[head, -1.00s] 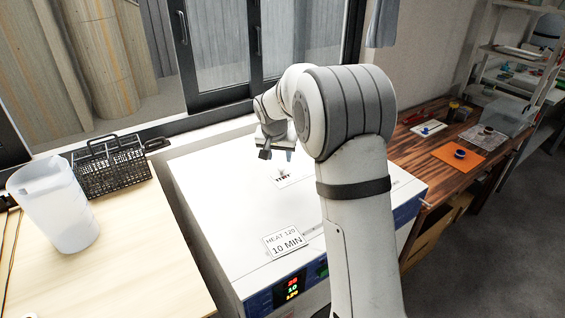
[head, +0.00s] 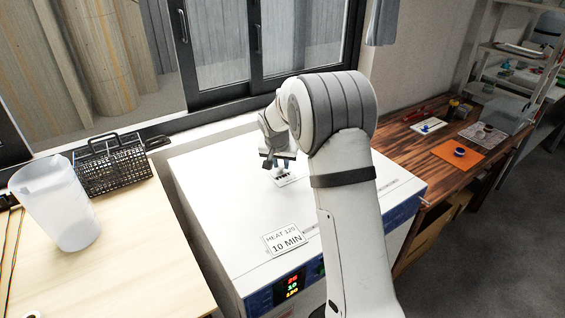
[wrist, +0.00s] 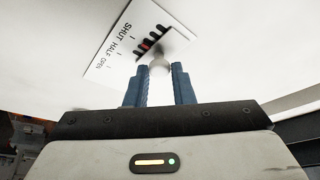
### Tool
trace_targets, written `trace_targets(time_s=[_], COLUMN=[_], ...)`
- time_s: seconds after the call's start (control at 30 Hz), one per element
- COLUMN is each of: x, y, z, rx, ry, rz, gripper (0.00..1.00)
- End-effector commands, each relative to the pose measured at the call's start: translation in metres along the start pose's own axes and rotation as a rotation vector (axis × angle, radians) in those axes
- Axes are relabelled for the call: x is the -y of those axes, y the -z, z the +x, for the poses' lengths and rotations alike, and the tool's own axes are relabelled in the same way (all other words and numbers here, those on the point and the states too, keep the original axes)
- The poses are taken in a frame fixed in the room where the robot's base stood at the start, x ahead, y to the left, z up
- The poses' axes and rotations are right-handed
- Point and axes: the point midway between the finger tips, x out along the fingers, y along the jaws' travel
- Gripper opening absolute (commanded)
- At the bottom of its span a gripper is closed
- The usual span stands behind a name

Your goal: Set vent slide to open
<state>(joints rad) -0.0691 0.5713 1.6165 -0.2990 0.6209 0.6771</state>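The vent slide's pale round knob (wrist: 159,66) stands over a white label plate (wrist: 120,62) marked SHUT, HALF and OPEN in the wrist view. Black slots and a small red mark show on the plate beside the knob. The knob hides part of the slots, and I cannot tell for sure which mark it stands at. My gripper (wrist: 160,72) has its two blue fingers on either side of the knob, with small gaps at the tips. In the head view my gripper (head: 277,163) is low over the plate (head: 288,181) on the white oven top (head: 225,205).
A sign reading HEAT 120, 10 MIN (head: 285,240) stands near the oven's front edge, above a lit display (head: 289,286). To the left, a pitcher (head: 57,205) and a black basket (head: 113,165) are on a wooden table. A window is behind the oven.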

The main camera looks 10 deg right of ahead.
Motion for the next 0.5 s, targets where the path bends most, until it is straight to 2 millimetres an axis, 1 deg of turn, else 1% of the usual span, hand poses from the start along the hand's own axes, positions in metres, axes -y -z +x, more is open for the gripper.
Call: trace_targets(time_s=[0.03,0.2,0.23,0.5], x=[0.0006,0.0008,0.0008,0.0008], y=[0.0000,0.0000,0.0000,0.0003], z=[-0.0002,-0.0003,-0.0003,-0.0003], rx=[0.000,-0.001,-0.001,-0.001], ry=[0.001,0.002,0.002,0.002], rz=[0.000,0.000,0.000,0.000], gripper=[0.15,0.01,0.00,0.00])
